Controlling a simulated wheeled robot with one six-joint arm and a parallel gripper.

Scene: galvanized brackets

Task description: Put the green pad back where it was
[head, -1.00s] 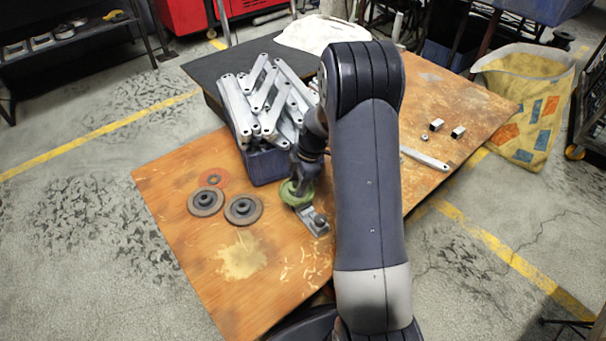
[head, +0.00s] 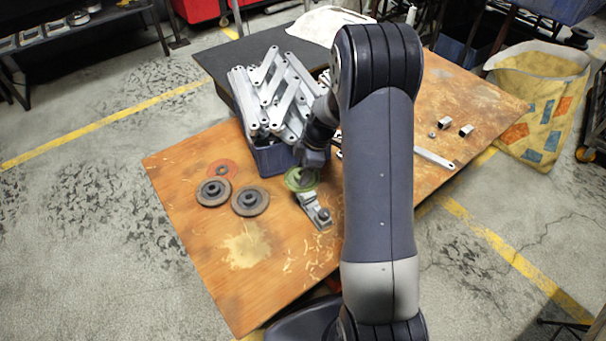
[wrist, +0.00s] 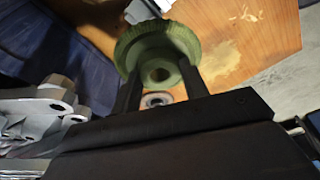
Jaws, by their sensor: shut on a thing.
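The green pad (head: 300,179) is a round disc with a raised hub and a centre hole. My gripper (head: 312,160) is shut on it; in the wrist view the two dark fingers (wrist: 160,85) flank the pad (wrist: 160,45) on both sides. In the head view the pad is beside the blue bin, just behind a grey metal piece with a round knob (head: 320,213). I cannot tell how far the pad is above the table. The arm hides part of the table to its right.
The blue bin (head: 272,160) is heaped with galvanized brackets (head: 268,95). Two dark discs (head: 213,192) and a thin orange ring (head: 223,169) lie left of the pad. The front left of the wooden table (head: 215,265) is clear. Small metal pieces (head: 466,130) lie on the right.

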